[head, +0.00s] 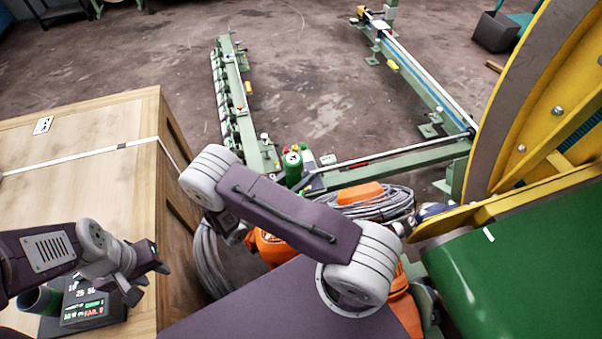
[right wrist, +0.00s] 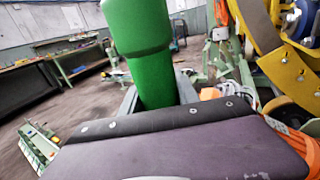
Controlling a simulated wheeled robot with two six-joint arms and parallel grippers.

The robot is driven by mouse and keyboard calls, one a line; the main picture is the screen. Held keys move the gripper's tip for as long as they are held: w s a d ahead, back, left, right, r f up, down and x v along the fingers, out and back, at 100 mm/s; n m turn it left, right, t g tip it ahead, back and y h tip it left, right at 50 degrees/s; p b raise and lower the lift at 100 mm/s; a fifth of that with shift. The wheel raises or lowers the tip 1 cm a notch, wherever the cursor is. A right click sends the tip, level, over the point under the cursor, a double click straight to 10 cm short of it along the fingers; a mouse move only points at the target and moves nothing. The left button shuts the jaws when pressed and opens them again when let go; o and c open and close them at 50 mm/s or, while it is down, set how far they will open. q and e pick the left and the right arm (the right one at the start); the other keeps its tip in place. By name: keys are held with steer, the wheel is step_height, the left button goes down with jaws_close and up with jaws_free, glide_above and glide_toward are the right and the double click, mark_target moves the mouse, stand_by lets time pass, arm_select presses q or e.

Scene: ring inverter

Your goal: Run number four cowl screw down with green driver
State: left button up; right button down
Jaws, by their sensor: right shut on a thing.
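A thick green cylinder, which I take to be the green driver (right wrist: 140,50), rises upright in the right wrist view, its lower end hidden behind the purple housing of my right gripper (right wrist: 150,108). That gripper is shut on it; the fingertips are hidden. In the head view my right arm crosses the middle and its jaws cannot be made out. My left gripper (head: 148,280) is open and empty above the crate's front. A large yellow ring (head: 540,120) with bolt heads (head: 557,110) stands at the right; I cannot tell which screw is number four.
A wooden crate (head: 90,125) fills the left, with a display box (head: 84,303) and a green cylinder (head: 40,300) on it. Green rails (head: 240,95) lie on the floor, with coiled grey cable (head: 385,203) nearby. A green panel (head: 530,270) blocks the lower right. Open floor lies beyond.

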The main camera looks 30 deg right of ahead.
steer(key=shift+f, duration=0.6)
stand_by(1.6)
steer(key=shift+r, duration=0.1)
steer(key=shift+r+p, duration=2.1)
steer(key=shift+r, duration=0.45)
